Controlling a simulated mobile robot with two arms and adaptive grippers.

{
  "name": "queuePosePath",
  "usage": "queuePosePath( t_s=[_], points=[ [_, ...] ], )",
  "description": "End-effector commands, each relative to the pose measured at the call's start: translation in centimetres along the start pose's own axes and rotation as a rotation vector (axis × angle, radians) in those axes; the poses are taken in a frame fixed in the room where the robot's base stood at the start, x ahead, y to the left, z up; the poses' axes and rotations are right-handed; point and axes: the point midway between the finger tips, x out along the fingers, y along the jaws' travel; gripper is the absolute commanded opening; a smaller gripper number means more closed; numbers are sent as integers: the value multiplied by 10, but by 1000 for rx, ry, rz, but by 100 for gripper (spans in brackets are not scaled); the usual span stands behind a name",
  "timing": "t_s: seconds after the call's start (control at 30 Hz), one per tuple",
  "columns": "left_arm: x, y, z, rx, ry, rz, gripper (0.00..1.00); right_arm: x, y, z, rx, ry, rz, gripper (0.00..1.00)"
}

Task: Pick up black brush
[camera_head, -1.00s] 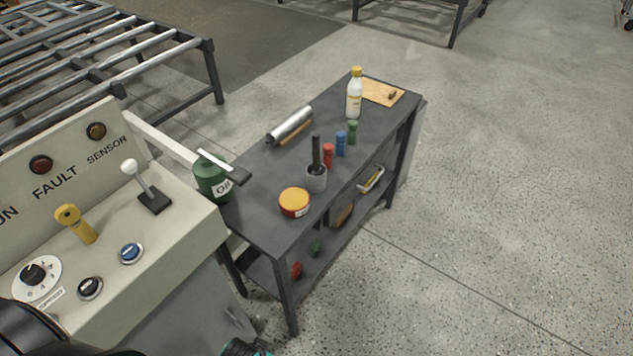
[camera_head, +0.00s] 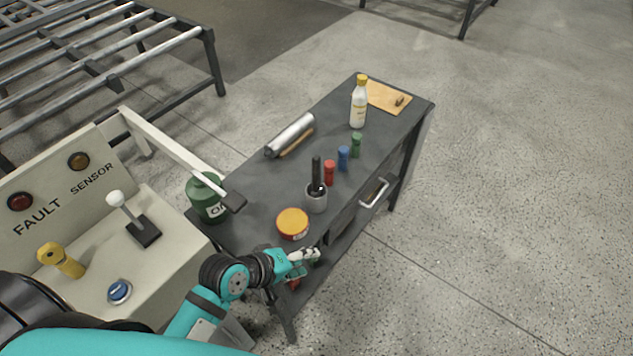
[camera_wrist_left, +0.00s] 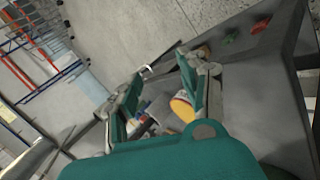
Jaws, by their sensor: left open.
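The black brush (camera_head: 316,172) stands upright with its dark handle up in a small grey cup (camera_head: 317,200) on the dark workbench. Its lower end is hidden in the cup. My left gripper (camera_head: 306,257) is at the bench's front edge, nearer than the cup and apart from the brush. In the left wrist view the left gripper (camera_wrist_left: 160,80) has its two fingers spread, with nothing between the tips. I cannot clearly pick out the brush in that view. My right gripper is not in view.
A yellow-lidded tin (camera_head: 292,223) stands between gripper and cup. Red (camera_head: 329,173), blue (camera_head: 343,158) and green (camera_head: 356,145) small bottles stand behind the cup. A green oil can (camera_head: 206,198) is at left. The control console (camera_head: 170,270) stands close by at left.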

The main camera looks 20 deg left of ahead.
Motion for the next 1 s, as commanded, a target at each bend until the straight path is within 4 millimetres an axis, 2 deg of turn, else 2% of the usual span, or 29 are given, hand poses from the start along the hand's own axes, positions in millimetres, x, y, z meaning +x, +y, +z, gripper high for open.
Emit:
queuePosePath(
  t_s=[0.1,0.2,0.3,0.4,0.5,0.6,1.0],
  points=[
    [0,53,-33,-465,-1,242,42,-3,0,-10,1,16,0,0],
    [-10,90,-67,-895,-60,449,42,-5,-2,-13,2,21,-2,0],
    [-23,115,-100,-1255,-147,617,42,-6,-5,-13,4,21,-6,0],
    [-34,128,-127,-1515,-232,735,42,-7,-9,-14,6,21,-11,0],
    [-41,134,-143,-1672,-293,805,42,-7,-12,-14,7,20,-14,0],
    [-39,130,-149,-1740,-323,834,42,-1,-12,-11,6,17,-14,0],
    [12,76,-140,-1750,-328,837,42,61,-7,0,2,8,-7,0]
  ],
)
